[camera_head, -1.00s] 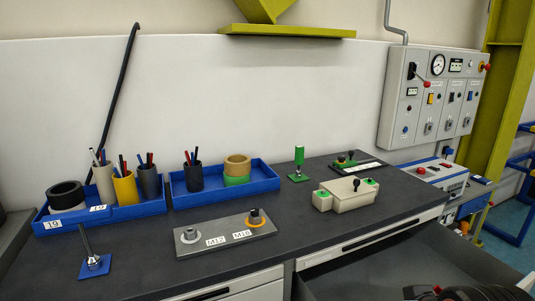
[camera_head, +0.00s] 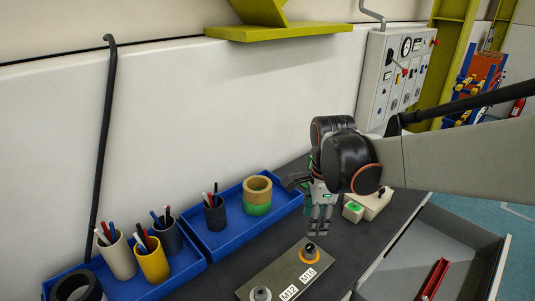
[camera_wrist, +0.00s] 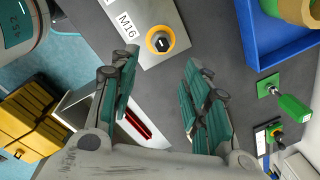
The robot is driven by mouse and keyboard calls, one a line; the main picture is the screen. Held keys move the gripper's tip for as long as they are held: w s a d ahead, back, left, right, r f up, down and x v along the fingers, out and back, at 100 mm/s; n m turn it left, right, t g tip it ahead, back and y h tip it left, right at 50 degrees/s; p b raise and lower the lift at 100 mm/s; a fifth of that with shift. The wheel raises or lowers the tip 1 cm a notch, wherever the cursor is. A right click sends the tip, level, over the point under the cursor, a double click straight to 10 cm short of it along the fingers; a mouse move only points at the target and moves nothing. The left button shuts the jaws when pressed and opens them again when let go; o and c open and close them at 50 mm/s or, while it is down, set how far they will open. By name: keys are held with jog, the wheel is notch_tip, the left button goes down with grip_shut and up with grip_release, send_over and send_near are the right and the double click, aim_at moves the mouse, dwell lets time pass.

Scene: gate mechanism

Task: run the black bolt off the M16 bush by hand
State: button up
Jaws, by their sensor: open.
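The black bolt (camera_head: 310,246) stands in the M16 bush, which shows as a yellow-orange ring (camera_head: 309,258) on a grey plate (camera_head: 268,274). In the wrist view the dark bolt (camera_wrist: 160,42) sits inside the yellow ring (camera_wrist: 149,52), beside the M16 label (camera_wrist: 126,25). My gripper (camera_head: 321,230) points down just above the bolt in the head view. In the wrist view my gripper (camera_wrist: 158,62) is open, with one finger on each side and nothing between them. The bolt lies ahead of the fingertips, apart from them. The thread is hidden.
The M12 bush (camera_head: 260,294) is on the same plate. Blue trays (camera_head: 236,238) with pen cups and rings stand behind it. A beige box with a green button (camera_head: 354,207) is to the right. An open drawer (camera_head: 452,240) holds a red part.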

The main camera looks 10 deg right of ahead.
aim_at(308, 245)
jog(key=f+m, duration=0.1)
jog(key=f, duration=0.3)
jog(key=w+f+m, duration=0.1)
jog(key=f, duration=0.3)
jog(key=w+f+m+g, duration=0.1)
jog(key=f, duration=0.4)
jog(key=shift+w+m+p, duration=0.15)
jog(key=shift+m+p, duration=0.15)
jog(key=shift+m, duration=0.1)
